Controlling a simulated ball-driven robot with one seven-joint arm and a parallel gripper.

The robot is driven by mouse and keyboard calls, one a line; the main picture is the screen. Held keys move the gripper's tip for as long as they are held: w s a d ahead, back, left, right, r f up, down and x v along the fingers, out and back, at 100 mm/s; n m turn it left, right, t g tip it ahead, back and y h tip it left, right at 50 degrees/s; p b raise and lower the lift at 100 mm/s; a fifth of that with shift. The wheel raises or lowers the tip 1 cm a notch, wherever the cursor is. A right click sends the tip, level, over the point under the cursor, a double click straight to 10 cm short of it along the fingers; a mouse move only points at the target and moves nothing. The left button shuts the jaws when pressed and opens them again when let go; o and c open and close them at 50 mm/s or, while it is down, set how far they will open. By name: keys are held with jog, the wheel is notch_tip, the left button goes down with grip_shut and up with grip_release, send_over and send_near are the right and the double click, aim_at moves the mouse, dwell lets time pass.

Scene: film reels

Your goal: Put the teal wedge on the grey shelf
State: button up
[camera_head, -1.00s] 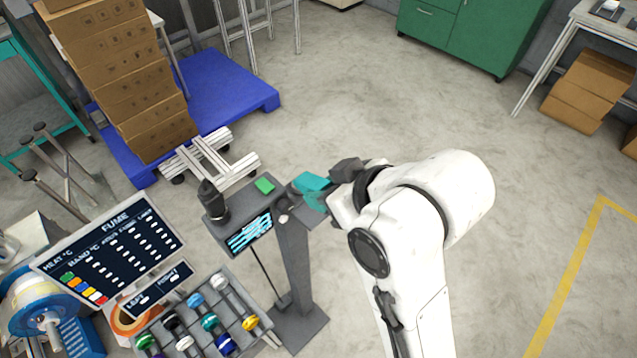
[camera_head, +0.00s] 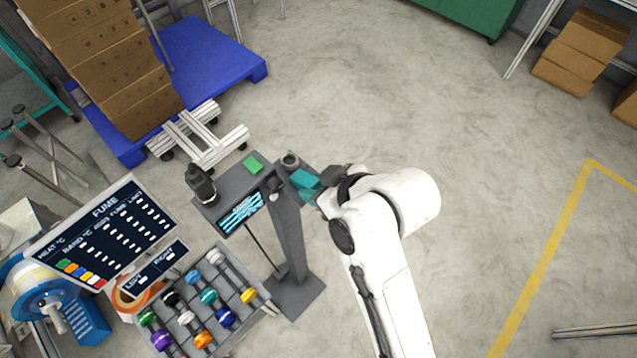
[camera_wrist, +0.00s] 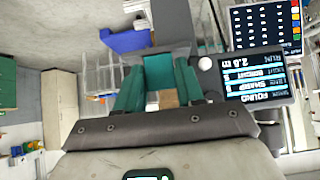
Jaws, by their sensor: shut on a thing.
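The teal wedge (camera_head: 304,182) is in my gripper (camera_head: 318,190), to the right of the grey stand's top. In the wrist view, a teal face (camera_wrist: 158,74) shows between the two dark teal fingers of my gripper (camera_wrist: 158,88). The fingers hide part of the wedge. The grey stand's flat top (camera_head: 232,184) looks like the grey shelf. It shows beyond the fingers in the wrist view (camera_wrist: 172,36). I cannot tell whether the wedge touches the stand.
On the stand top are a black knobbed device (camera_head: 200,184) and a green pad (camera_head: 253,164). A lit display (camera_head: 241,212) is on its front. A small round grey part (camera_head: 290,159) is beside the wedge. A rack of colored reels (camera_head: 205,300) stands lower left.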

jog(key=shift+f, duration=0.1)
jog(key=o, duration=1)
jog(key=b+v, duration=0.1)
jog(key=v, duration=1.1)
jog(key=shift+b, duration=0.4)
jog(key=s+d+f+m+g+h, duration=0.1)
jog(key=s+d+f+m+h, duration=0.1)
jog(key=s+d+f, duration=0.4)
jog(key=s+d+f+m+g+h, duration=0.2)
jog(key=s+d+f+m, duration=0.3)
jog(key=d+f, duration=0.3)
jog(key=s+d+f+m+g+h, duration=0.1)
jog(key=s+d+f+m+h, duration=0.2)
jog(key=s+d+f, duration=0.4)
jog(key=shift+s+d+f+m+g, duration=0.2)
jog(key=shift+d+m, duration=0.1)
jog(key=shift+d, duration=0.45)
jog(key=shift+s+d+f+m+g, duration=0.15)
jog(key=shift+d+m, duration=0.15)
jog(key=shift+d, duration=0.5)
